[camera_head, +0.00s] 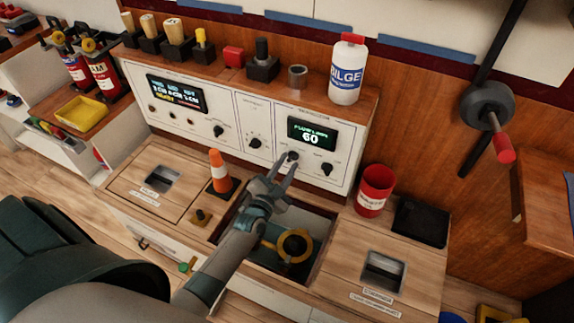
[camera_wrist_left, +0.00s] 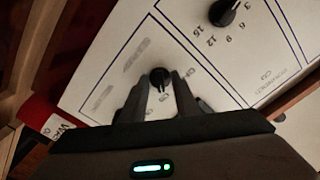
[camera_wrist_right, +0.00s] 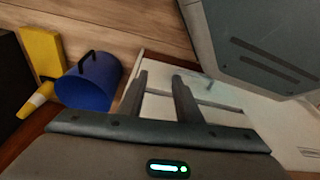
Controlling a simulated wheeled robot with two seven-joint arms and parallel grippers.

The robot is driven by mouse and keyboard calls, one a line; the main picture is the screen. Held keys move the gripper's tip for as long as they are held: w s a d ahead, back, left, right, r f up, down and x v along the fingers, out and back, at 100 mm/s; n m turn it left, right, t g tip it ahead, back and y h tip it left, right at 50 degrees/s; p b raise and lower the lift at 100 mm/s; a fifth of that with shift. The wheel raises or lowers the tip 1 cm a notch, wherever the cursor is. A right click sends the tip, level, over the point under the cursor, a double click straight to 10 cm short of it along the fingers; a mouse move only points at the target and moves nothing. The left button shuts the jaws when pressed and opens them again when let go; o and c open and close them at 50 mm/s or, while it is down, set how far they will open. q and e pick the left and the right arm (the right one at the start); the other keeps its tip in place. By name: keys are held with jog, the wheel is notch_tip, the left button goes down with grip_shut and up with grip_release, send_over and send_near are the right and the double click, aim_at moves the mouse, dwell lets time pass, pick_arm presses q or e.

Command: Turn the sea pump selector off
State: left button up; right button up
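A white control panel (camera_head: 310,168) carries several black knobs. One knob (camera_head: 292,156) sits below the green "60" display (camera_head: 312,134), and my left gripper (camera_head: 283,168) is right in front of it. The left wrist view shows a black knob (camera_wrist_left: 158,78) between the tips of my left gripper (camera_wrist_left: 160,88), with a gap visible to the fingers. The knob labels are too blurred to read, so I cannot confirm which is the sea pump selector. My right gripper (camera_wrist_right: 160,88) is open and empty, away from the panel, and is not seen in the head view.
A second knob (camera_head: 327,169) is right of the gripper and another (camera_head: 255,143) left of it. An orange cone (camera_head: 219,170) and a red can (camera_head: 375,190) stand on the counter. An open hatch with a yellow ring (camera_head: 294,245) lies below my left arm.

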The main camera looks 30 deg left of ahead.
pick_arm(q)
jog(key=shift+w, duration=0.1)
jog(key=shift+c, duration=0.3)
grip_shut()
